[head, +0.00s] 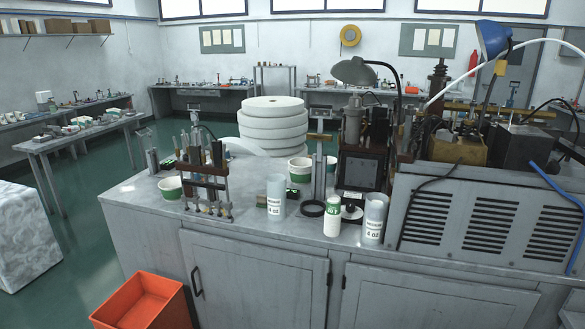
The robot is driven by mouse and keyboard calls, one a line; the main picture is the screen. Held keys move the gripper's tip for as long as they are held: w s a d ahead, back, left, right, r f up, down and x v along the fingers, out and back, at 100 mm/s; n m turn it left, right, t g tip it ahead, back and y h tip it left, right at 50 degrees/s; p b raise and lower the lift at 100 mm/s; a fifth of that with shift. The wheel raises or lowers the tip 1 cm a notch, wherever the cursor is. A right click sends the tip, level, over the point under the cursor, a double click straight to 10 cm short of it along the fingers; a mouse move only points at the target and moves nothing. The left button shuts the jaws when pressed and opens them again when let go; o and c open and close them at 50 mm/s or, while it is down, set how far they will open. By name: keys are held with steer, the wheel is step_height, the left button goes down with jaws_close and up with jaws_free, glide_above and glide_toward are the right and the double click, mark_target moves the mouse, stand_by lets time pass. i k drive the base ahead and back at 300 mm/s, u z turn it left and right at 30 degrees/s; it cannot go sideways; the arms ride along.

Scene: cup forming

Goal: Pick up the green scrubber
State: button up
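I cannot make out a green scrubber for certain. Small dark items with green parts lie on the grey cabinet top (130,199). One small green item (293,192) sits behind the clear cylinder marked 4 oz (276,200). Another greenish item (168,163) lies near the back left of the top, behind a green-banded paper cup (170,189). My gripper is not in view.
A brown-framed fixture (205,185) and a dark press (361,168) stand on the top. A second 4 oz cylinder (375,218) is beside the bottle. A louvred machine (485,215) fills the right. An orange bin (143,300) is on the floor. The top's left front is clear.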

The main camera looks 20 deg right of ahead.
mark_target(261, 199)
steer(key=i, duration=1.2)
steer(key=u, duration=0.8)
steer(key=i, duration=0.5)
steer(key=u, duration=0.15)
